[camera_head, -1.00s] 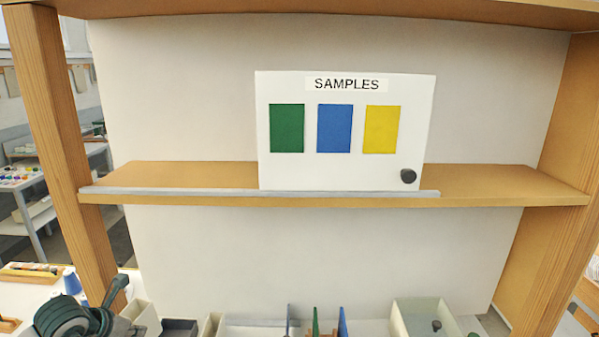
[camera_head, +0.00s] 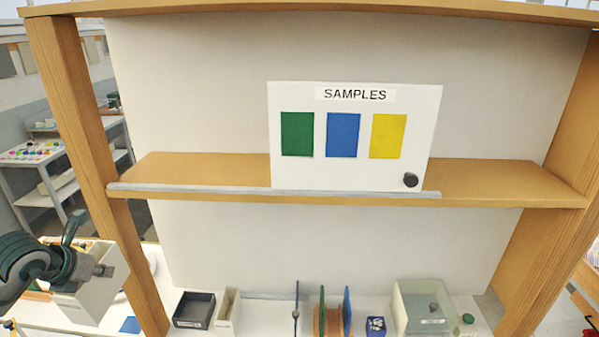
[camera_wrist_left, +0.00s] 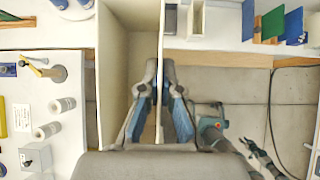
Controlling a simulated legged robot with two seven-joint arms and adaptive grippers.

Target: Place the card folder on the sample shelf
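My left gripper (camera_head: 100,270) is at the lower left of the head view, in front of the left post. It is shut on one wall of a cream, open-topped box-like holder, which I take to be the card folder (camera_head: 92,298). In the left wrist view the fingers (camera_wrist_left: 159,95) pinch that thin wall, with the folder's hollow inside (camera_wrist_left: 128,60) to the left. The sample shelf (camera_head: 215,170) is a wooden board with a grey front lip, higher and to the right. My right gripper seems to show small at lower right in the left wrist view (camera_wrist_left: 258,158); its opening is unclear.
A white SAMPLES board (camera_head: 345,170) stands mid-shelf, with bare wood on both sides. The left post (camera_head: 90,150) is between the folder and the shelf. Below are a dark tray (camera_head: 194,309), a slim cream bin (camera_head: 228,312), upright coloured panels (camera_head: 347,312) and a clear-lidded box (camera_head: 425,308).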

